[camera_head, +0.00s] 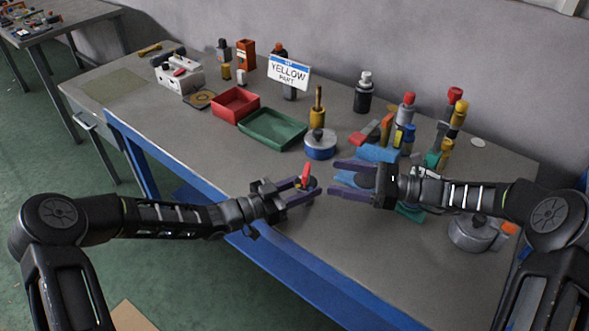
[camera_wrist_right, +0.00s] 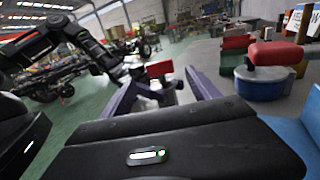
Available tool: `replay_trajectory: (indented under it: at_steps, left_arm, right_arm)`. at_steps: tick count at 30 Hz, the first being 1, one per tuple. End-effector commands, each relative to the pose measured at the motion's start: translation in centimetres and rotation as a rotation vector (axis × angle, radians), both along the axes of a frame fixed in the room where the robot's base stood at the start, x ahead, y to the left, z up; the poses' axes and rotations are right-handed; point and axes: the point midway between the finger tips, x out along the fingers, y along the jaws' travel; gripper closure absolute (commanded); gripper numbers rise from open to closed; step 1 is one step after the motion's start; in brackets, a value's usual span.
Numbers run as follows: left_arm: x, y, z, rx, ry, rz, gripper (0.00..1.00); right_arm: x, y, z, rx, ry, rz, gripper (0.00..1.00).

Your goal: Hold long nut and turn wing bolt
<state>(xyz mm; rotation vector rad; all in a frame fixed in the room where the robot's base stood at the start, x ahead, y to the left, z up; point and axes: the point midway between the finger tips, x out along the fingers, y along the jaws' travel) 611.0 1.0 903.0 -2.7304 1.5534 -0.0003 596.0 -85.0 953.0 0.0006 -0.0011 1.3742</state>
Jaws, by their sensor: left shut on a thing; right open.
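My left gripper (camera_head: 308,188) is shut on a small piece that I take to be the long nut, mostly hidden between its purple fingers. The red wing bolt (camera_head: 305,174) stands up at those fingers; how far it is threaded in cannot be told. In the right wrist view the red wing bolt (camera_wrist_right: 160,69) shows ahead, between my fingers in the picture. My right gripper (camera_head: 333,178) is open and empty, just right of the left one, its fingers pointing at the held piece. It is apart from the wing bolt in the head view.
A blue round tin (camera_head: 320,145), a green tray (camera_head: 270,131) and a red tray (camera_head: 236,107) stand behind the grippers. Bottles and coloured tools crowd the right. A sign (camera_head: 289,73) reads "YELLOW PART". A grey pot (camera_head: 472,235) stands beneath my right arm. The front left tabletop is clear.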

Motion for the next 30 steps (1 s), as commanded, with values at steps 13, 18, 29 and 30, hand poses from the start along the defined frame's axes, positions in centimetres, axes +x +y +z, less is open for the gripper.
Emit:
replay_trajectory:
  at_steps: [13, 18, 29, 30]
  left_arm:
    - [0.0, 0.0, 0.0, 0.0, 0.0, -0.001, 1.0]
    - [0.0, 0.0, 0.0, 0.0, 0.0, -0.001, 1.0]
    - [0.0, 0.0, 0.0, 0.0, 0.0, -0.001, 1.0]
    - [0.0, 0.0, 0.0, 0.0, 0.0, -0.001, 1.0]
  right_arm:
    - [1.3, 7.2, 0.0, 0.0, 0.0, 0.005, 0.29]
    - [1.9, 9.9, 0.0, 0.0, 0.001, 0.003, 0.29]
    - [2.2, 11.4, 0.0, -0.001, 0.001, 0.001, 0.29]
    - [2.2, 11.4, 0.0, -0.001, 0.001, 0.001, 0.29]
